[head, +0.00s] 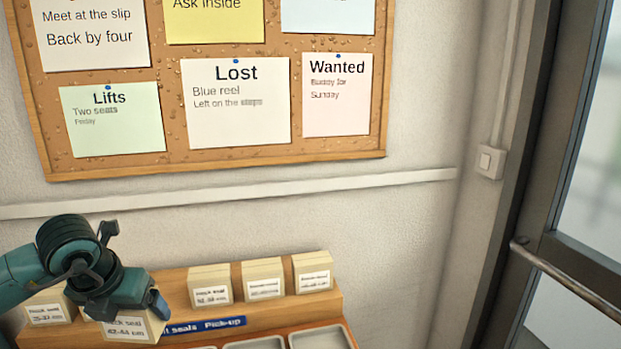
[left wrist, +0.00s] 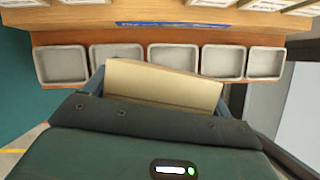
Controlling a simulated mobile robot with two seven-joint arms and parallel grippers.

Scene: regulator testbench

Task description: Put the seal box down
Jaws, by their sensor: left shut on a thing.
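My left gripper (head: 146,303) is shut on a cream seal box (head: 130,328) with a printed label on its front. The label seems to read 42-44 cm. In the head view the box is held in front of the wooden shelf (head: 245,312) at lower left. In the left wrist view the same box (left wrist: 160,85) sits between the fingers of the gripper, slightly tilted, with the row of grey trays beyond it. I cannot tell its height above the trays. My right gripper is not in view.
Similar boxes stand on the shelf, one at left (head: 48,308) and three at right (head: 263,279). A blue sign (head: 205,326) is on the shelf front. Several grey trays, such as the left one (left wrist: 62,65), look empty. A door handle (head: 560,275) is at right.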

